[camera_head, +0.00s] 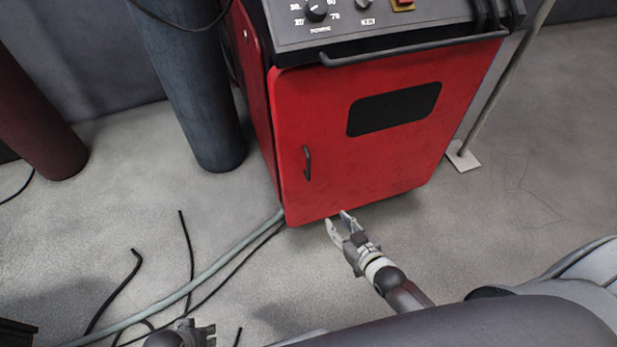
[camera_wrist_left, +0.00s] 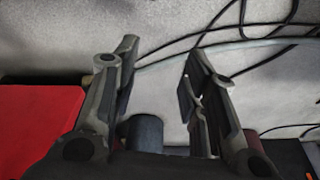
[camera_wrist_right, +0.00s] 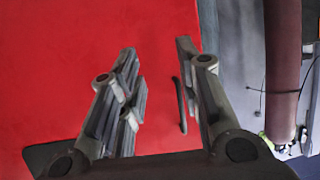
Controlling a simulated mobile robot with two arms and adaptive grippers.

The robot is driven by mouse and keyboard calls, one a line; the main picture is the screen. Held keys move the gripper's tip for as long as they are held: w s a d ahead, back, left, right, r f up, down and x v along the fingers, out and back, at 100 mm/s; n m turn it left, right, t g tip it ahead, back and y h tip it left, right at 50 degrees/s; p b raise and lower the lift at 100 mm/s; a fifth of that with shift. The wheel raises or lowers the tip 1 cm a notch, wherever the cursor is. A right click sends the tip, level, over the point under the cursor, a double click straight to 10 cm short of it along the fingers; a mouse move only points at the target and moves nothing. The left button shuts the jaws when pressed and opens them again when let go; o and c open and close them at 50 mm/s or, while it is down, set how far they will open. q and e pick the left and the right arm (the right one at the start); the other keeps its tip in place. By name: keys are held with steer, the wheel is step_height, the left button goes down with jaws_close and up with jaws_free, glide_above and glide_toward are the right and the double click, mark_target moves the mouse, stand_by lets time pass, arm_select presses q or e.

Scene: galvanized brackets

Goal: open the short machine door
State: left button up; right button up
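The short machine door is the red front panel (camera_head: 345,165) of the machine, with a black window (camera_head: 394,109) and a small dark vertical handle (camera_head: 307,162) near its left edge. The door appears shut. My right gripper (camera_head: 337,219) is open and empty, in front of the door's lower edge and lower right of the handle in the head view. In the right wrist view the handle (camera_wrist_right: 180,105) shows between the open fingers (camera_wrist_right: 160,75), against the red door (camera_wrist_right: 60,70). My left gripper (camera_wrist_left: 160,80) is open and empty over the floor; only part of it shows at the head view's bottom edge.
A control panel with knobs (camera_head: 316,11) and a dark bar (camera_head: 410,50) top the machine. Dark cables and a pale hose (camera_head: 215,265) lie on the floor at left. A blue-grey cylinder (camera_head: 195,85) and a dark red cylinder (camera_head: 35,125) stand left. Floor at right is mostly clear.

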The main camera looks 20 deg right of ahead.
mark_target(309, 167)
steer(key=w+a+r+t+y+b, duration=0.2)
steer(key=w+r+t+b, duration=0.25)
steer(key=r, duration=0.65)
steer(key=x, duration=0.3)
steer(key=b+x, duration=0.1)
steer(key=x, duration=0.2)
steer(key=f+b+x, duration=0.1)
steer(key=x, duration=0.2)
steer(key=shift+w+r, duration=0.1)
steer(key=shift+w, duration=0.1)
arm_select(q)
steer(key=w+v, duration=0.1)
steer(key=v, duration=0.7)
steer(key=shift+r+t, duration=0.4)
steer(key=shift+r, duration=0.1)
arm_select(e)
steer(key=shift+w+a, duration=0.15)
steer(key=shift+w, duration=0.45)
arm_select(q)
steer(key=shift+s+a, duration=0.1)
steer(key=shift+a, duration=0.05)
arm_select(e)
steer(key=shift+r, duration=0.1)
jaws_close()
